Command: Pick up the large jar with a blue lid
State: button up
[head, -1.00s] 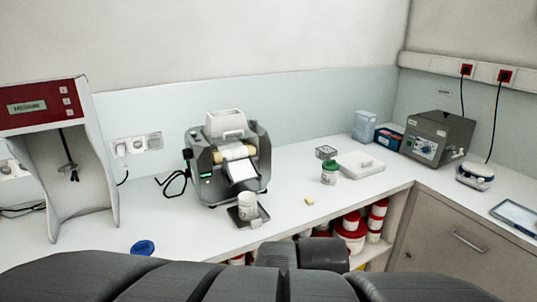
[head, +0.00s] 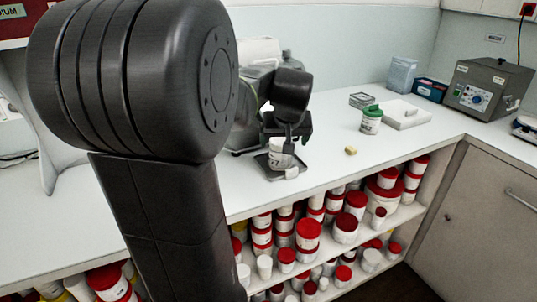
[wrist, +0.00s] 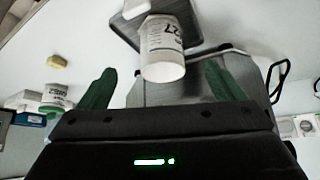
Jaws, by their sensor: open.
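A white jar with a printed label (head: 281,153) stands on a small dark tray (head: 262,160) in front of the grey machine. No blue lid shows on it. My gripper (head: 288,132) is open just above and beside this jar. In the wrist view the jar (wrist: 165,42) appears between my two spread dark green fingers (wrist: 160,86), beyond their tips, with no contact visible. I see no blue lid in the current views; my arm hides part of the counter. A smaller jar with a green lid (head: 371,119) stands farther right.
A small yellow block (head: 351,150) lies on the counter right of the tray. A white flat device (head: 404,114) and a grey box with a dial (head: 487,86) stand farther back. Shelves below hold many red-lidded jars.

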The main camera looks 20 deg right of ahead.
aim_at(280, 153)
jog(key=x, duration=1)
jog(key=shift+w, duration=0.35)
jog(key=shift+c, duration=0.2)
jog(key=c, duration=1)
